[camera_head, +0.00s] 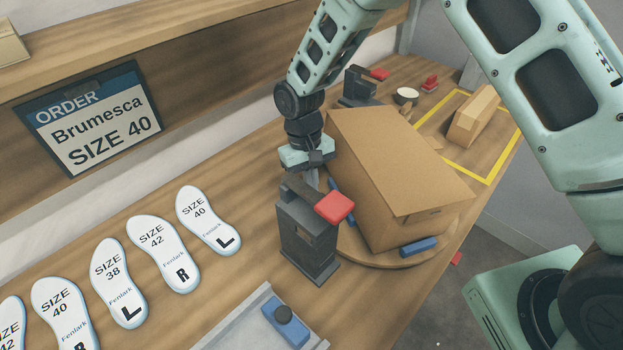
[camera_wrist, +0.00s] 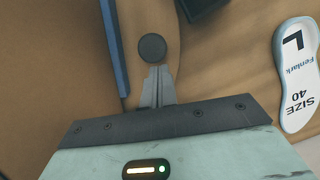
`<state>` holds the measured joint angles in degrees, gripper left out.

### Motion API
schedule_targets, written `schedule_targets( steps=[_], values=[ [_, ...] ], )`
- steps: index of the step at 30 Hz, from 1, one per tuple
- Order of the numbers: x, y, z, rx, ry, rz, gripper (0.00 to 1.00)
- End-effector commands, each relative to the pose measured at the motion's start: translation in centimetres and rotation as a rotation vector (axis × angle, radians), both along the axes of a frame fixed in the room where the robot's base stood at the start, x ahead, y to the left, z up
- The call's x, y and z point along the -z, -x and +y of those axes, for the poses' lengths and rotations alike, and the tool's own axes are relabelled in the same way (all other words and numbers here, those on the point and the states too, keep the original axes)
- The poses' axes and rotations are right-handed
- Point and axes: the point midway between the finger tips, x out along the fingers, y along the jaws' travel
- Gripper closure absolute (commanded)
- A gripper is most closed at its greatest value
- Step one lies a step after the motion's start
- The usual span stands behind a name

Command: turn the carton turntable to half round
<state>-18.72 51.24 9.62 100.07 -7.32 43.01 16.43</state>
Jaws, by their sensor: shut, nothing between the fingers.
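A brown closed carton (camera_head: 395,165) sits on a round wooden turntable (camera_head: 370,256), with its long side running from upper left to lower right. Blue blocks (camera_head: 418,246) flank the carton on the turntable; a blue strip (camera_wrist: 113,50) also shows in the wrist view. A dark round peg (camera_wrist: 152,47) stands on the turntable just beyond my fingertips in the wrist view. My gripper (camera_head: 313,178) is shut and empty, pointing down at the turntable's left side beside the carton; it also shows in the wrist view (camera_wrist: 157,88). Whether it touches the peg I cannot tell.
A dark post (camera_head: 308,245) with a red lever (camera_head: 335,207) stands close in front of my gripper; a similar post (camera_head: 357,90) stands behind. Several insoles (camera_head: 162,250) lie at left. A grey tray (camera_head: 250,325) is in front. A small box (camera_head: 472,118) lies inside a yellow outline.

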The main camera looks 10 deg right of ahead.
Motion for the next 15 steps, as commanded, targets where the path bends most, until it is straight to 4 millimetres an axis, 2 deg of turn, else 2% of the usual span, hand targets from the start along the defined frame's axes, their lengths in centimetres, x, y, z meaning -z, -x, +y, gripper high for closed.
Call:
schedule_targets(
  steps=[9, 15],
  values=[
    [0.0, 0.2, 0.0, -0.001, 0.0, 0.0, 1.0],
    [0.0, 3.1, 0.1, -0.003, 0.001, 0.003, 1.0]
  ],
)
